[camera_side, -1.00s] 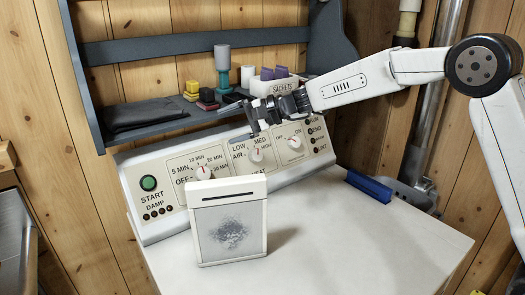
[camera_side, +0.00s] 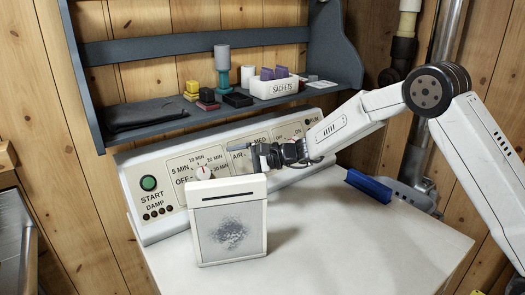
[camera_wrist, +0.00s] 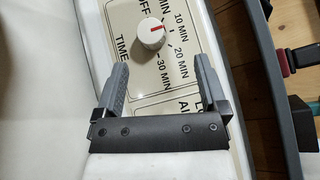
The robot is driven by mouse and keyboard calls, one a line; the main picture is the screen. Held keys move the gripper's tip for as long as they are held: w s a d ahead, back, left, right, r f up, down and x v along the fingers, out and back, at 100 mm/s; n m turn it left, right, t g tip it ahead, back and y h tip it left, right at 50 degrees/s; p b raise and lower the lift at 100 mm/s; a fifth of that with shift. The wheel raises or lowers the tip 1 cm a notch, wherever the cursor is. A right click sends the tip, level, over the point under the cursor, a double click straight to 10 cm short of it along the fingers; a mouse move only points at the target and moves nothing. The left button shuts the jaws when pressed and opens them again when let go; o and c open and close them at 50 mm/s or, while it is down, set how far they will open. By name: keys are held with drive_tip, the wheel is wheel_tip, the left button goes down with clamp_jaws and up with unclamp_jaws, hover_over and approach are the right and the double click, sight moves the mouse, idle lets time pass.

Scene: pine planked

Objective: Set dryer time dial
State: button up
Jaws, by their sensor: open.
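The time dial is a round white knob with a red pointer line on the dryer's control panel. It shows in the side view (camera_side: 204,172) and near the top of the wrist view (camera_wrist: 150,36). Its labels include OFF, 5, 10, 20 and 30 MIN. The red line points roughly toward the 10 MIN side. My gripper (camera_side: 260,157) is open and empty, right of the dial in the side view. In the wrist view its fingers (camera_wrist: 160,68) are spread below the dial, apart from it. My arm hides part of the heat section of the panel.
A white lint-filter box (camera_side: 230,225) stands in front of the panel, close below the dial. The grey shelf (camera_side: 180,120) above holds a sachets box (camera_side: 278,86), a cup and small blocks. The white dryer top (camera_side: 350,240) is clear in front.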

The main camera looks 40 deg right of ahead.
sight(207, 173)
drive_tip(key=shift+f, duration=0.85)
drive_tip(key=shift+w, duration=0.1)
drive_tip(key=shift+x, duration=3.8)
clamp_jaws()
